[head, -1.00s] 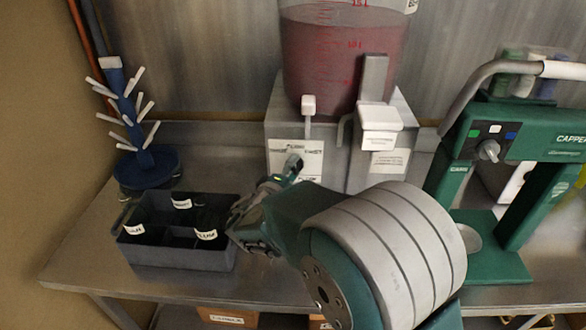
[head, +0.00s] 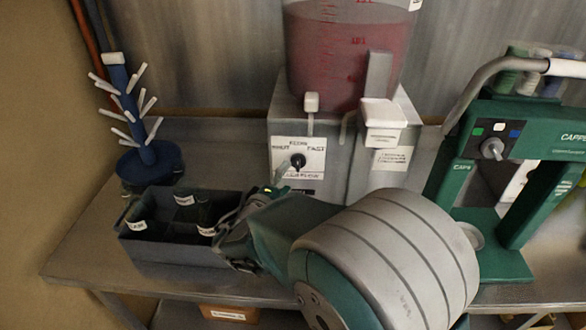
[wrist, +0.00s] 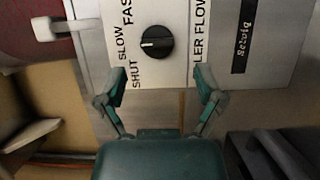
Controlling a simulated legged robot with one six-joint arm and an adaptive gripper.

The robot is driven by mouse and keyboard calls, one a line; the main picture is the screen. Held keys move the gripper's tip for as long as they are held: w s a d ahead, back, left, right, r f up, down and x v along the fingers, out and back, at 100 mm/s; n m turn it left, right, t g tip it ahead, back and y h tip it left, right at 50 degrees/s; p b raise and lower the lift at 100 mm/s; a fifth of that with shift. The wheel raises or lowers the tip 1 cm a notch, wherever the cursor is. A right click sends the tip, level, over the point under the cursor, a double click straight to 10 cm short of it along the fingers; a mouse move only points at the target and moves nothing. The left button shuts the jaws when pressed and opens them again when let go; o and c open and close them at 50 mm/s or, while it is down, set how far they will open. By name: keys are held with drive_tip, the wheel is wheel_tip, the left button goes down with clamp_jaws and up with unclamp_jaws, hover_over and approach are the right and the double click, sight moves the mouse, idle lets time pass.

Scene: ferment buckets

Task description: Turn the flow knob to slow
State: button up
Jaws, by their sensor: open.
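The flow knob (head: 298,161) is a round black dial on the white label of the grey dispenser's front. In the wrist view the knob (wrist: 157,42) has a white line pointing left, toward the word SLOW, with SHUT and FAST on either side. My gripper (wrist: 160,80) is open and empty. Its fingertips are spread wider than the knob and are below it in the wrist view, apart from it. In the head view my gripper (head: 262,202) is below and left of the knob, partly hidden by my arm.
A dark bottle crate (head: 165,250) is close left of my gripper. A blue drying tree (head: 145,155) stands behind it. A green capper (head: 500,150) stands right.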

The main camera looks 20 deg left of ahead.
drive_tip(key=s+a, duration=0.1)
drive_tip(key=s, duration=0.6)
drive_tip(key=shift+a, duration=0.15)
drive_tip(key=s+d+r+m+g+h, duration=0.1)
drive_tip(key=d+m+g+h, duration=0.3)
drive_tip(key=d, duration=1)
drive_tip(key=s+d+r+m+g+h, duration=0.15)
drive_tip(key=d+m+g, duration=0.4)
drive_tip(key=d, duration=0.75)
drive_tip(key=s+d+m+g+y, duration=0.1)
drive_tip(key=s+d+m+y, duration=0.2)
drive_tip(key=s, duration=0.3)
drive_tip(key=s+d+r+m+g+y, duration=0.1)
drive_tip(key=s+d+m+y, duration=0.2)
drive_tip(key=s+d+y, duration=0.1)
drive_tip(key=s+y, duration=0.1)
drive_tip(key=s, duration=0.1)
drive_tip(key=shift+s+d+m+g, duration=0.35)
drive_tip(key=shift+s, duration=0.05)
